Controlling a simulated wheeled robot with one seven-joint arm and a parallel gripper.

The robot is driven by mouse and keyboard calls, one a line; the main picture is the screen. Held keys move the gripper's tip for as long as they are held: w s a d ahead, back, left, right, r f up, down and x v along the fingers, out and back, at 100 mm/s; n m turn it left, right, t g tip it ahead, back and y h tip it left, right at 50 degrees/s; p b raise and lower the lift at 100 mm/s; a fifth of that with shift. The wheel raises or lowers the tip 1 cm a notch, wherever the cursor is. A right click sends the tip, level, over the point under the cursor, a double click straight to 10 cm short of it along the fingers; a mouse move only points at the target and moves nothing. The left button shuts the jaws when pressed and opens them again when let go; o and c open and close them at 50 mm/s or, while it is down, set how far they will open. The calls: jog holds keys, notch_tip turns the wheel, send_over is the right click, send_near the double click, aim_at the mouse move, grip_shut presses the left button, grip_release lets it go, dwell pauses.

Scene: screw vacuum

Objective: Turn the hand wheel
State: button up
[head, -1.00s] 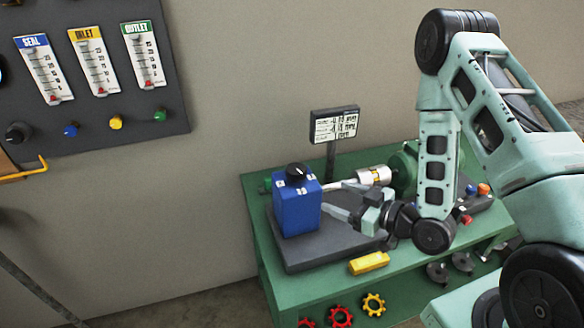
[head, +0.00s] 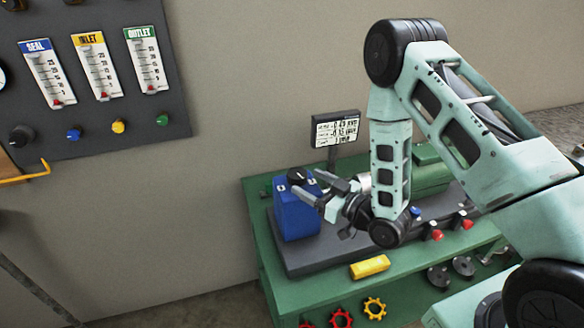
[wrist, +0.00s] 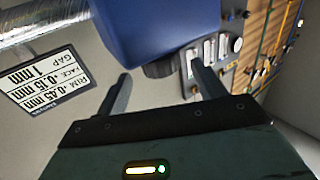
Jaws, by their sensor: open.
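The hand wheel appears to be the black round knob (head: 296,175) on top of the blue block (head: 297,215). In the wrist view the knob (wrist: 160,68) shows as a dark shape below the blue block (wrist: 165,28). My gripper (head: 307,182) is open beside the top of the block, its fingers pointing left toward the knob. In the wrist view the gripper's two fingers (wrist: 160,74) are spread, with the knob between their tips. Whether they touch it I cannot tell. Part of the knob is hidden by the block in the wrist view.
The block stands on a dark plate (head: 305,262) on a green bench (head: 272,290). A small display (head: 336,128) stands behind it. A yellow bar (head: 370,267) lies in front. A panel with gauges (head: 100,65) hangs at upper left. Wall space left of the bench is clear.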

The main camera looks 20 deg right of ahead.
aim_at(292, 170)
jog(key=p+x, duration=0.2)
jog(key=x, duration=0.5)
jog(key=c, duration=1)
jog(key=shift+o, duration=0.2)
